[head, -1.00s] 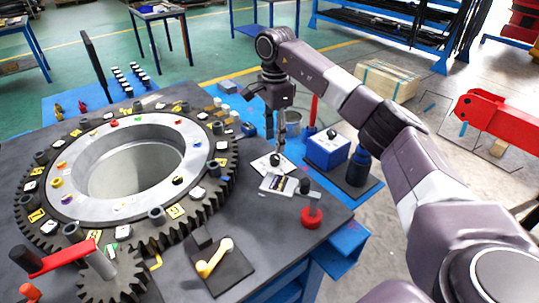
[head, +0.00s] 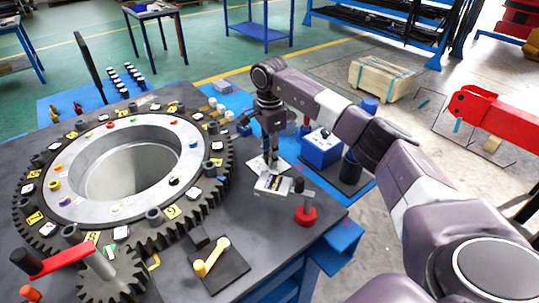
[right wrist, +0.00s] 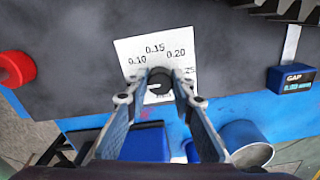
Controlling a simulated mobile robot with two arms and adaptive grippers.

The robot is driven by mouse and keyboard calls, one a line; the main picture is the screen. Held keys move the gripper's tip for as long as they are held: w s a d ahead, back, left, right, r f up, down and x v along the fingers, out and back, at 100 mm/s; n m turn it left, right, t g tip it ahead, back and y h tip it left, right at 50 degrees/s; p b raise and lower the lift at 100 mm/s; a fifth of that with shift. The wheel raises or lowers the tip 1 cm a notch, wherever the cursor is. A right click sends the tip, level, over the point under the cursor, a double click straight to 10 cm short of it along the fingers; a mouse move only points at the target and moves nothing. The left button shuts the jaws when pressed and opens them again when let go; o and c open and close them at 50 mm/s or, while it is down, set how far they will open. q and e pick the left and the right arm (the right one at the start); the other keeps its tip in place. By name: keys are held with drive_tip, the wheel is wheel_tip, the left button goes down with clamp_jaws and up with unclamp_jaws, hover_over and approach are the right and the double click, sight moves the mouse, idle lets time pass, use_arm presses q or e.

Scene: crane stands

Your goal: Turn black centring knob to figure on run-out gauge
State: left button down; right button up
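The black centring knob (right wrist: 159,86) stands on a white card (right wrist: 128,48) printed with 0.10, 0.15 and 0.20; a further figure at right is partly covered. A pale mark shows on the knob; its exact reading is unclear. My right gripper (right wrist: 157,84) has its fingers apart, one on each side of the knob, with no clear contact. In the head view the right gripper (head: 271,160) points down at the card, hiding the knob. The run-out gauge (right wrist: 294,80) is a dark blue box labelled GAP, its figure too small to read surely. My left gripper is out of view.
A large toothed ring (head: 223,160) fills the table's left side. A blue box (head: 322,149) stands behind the card. A yellow handle (head: 212,257) lies on a dark plate at the front.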

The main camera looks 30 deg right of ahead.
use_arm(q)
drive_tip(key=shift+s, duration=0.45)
use_arm(e)
clamp_jaws()
